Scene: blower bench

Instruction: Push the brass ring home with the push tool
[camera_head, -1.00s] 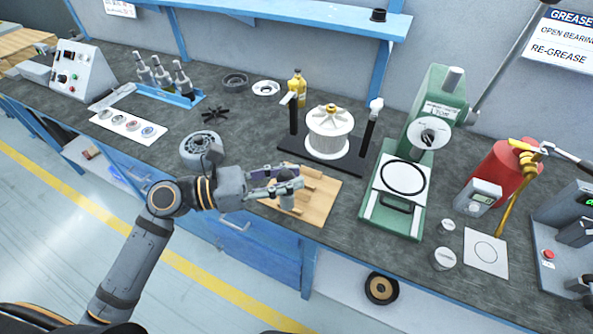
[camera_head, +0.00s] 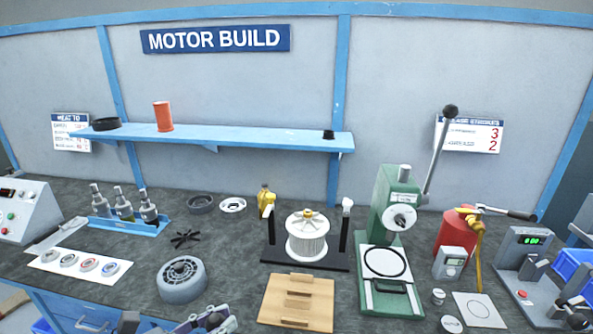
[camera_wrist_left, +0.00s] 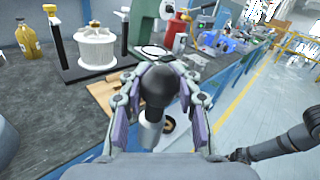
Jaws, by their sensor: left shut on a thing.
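The white finned rotor (camera_head: 307,238) stands upright on a black stand between two black posts. A small brass part, apparently the brass ring (camera_head: 307,213), sits on top of its hub; how far it is seated cannot be told. In the left wrist view a dark arm of mine is at right; its gripper's state is unclear.
The wooden block (camera_head: 297,301) lies before the rotor stand (camera_head: 277,256). A green lever press (camera_head: 390,285) stands right of it, and a yellow bottle (camera_head: 266,201) behind left. A grey round housing (camera_head: 182,280) is at left. A blue shelf (camera_head: 215,138) hangs above.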

